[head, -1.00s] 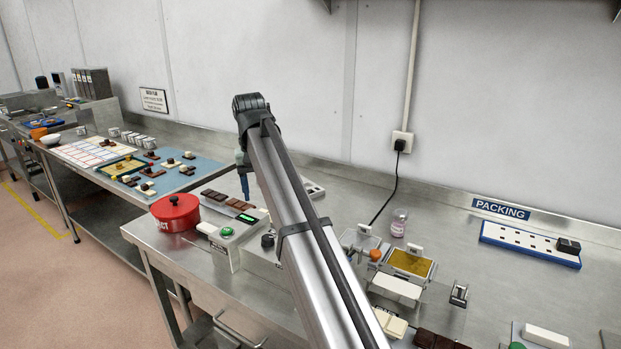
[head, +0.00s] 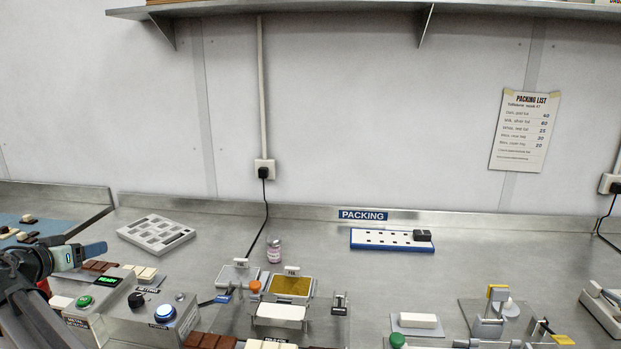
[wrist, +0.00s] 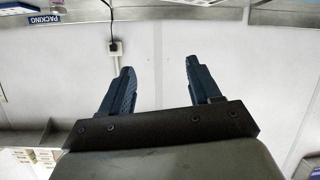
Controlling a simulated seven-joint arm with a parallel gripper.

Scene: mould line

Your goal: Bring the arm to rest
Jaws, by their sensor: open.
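My gripper (wrist: 157,80) is open in the wrist view, its two dark blue fingers apart with only the pale wall beyond them. In the head view my gripper (head: 92,252) is at the left edge, above the back of the machine with the green button. Part of my arm shows at the lower left, cut off by the picture edge. Nothing shows between the fingers.
The control box (head: 140,312) with buttons stands under and right of my gripper. A grey mould tray (head: 156,234) lies behind it. Bare steel bench lies between the tray and the jar.

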